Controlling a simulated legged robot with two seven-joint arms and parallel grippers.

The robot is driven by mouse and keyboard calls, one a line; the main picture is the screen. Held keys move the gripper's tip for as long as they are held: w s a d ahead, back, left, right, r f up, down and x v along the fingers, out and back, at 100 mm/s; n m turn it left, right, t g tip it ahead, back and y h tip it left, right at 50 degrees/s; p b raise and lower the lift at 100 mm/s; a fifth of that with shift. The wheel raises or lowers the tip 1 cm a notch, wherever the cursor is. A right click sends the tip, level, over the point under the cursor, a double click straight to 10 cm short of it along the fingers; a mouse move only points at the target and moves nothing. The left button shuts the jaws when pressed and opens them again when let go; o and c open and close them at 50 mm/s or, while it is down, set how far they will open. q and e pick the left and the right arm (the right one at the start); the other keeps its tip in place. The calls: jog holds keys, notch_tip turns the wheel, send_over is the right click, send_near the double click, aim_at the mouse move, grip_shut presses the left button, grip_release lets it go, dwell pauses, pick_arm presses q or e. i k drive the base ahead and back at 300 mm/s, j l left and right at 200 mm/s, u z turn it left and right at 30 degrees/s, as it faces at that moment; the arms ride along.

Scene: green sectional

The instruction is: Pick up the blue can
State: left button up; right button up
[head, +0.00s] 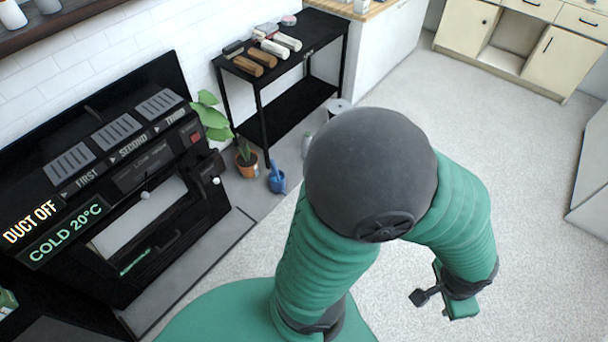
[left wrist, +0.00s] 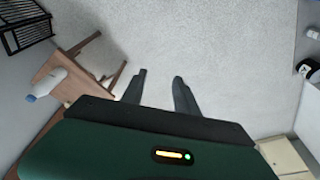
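The only blue can in sight is a small blue watering can (head: 277,179). It stands on the floor beside a potted plant, near the front of a black side table. One of my arms rises from the bottom of the head view and bends at a dark round joint, right of the can and apart from it. Its end, at the right, is partly hidden, and I cannot tell its opening. My left gripper (left wrist: 160,85) is open and empty over pale floor in the left wrist view. No blue can shows clearly there.
A black oven unit (head: 125,165) stands at the left. Pale floor is open at centre right. The left wrist view shows a wooden table (left wrist: 88,72) with a white bottle (left wrist: 47,85).

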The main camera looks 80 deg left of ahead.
aim_at(276, 177)
jog(key=u, duration=3.05)
jog(key=i+l, duration=0.1)
jog(key=i, duration=0.4)
jog(key=i+u, duration=0.1)
jog(key=i, duration=0.4)
jog(key=i+l, duration=0.2)
jog(key=i, duration=0.3)
jog(key=i+l+u, duration=0.1)
jog(key=i, duration=0.4)
jog(key=i+l, duration=0.2)
jog(key=i, duration=0.3)
jog(key=i+j+u, duration=0.05)
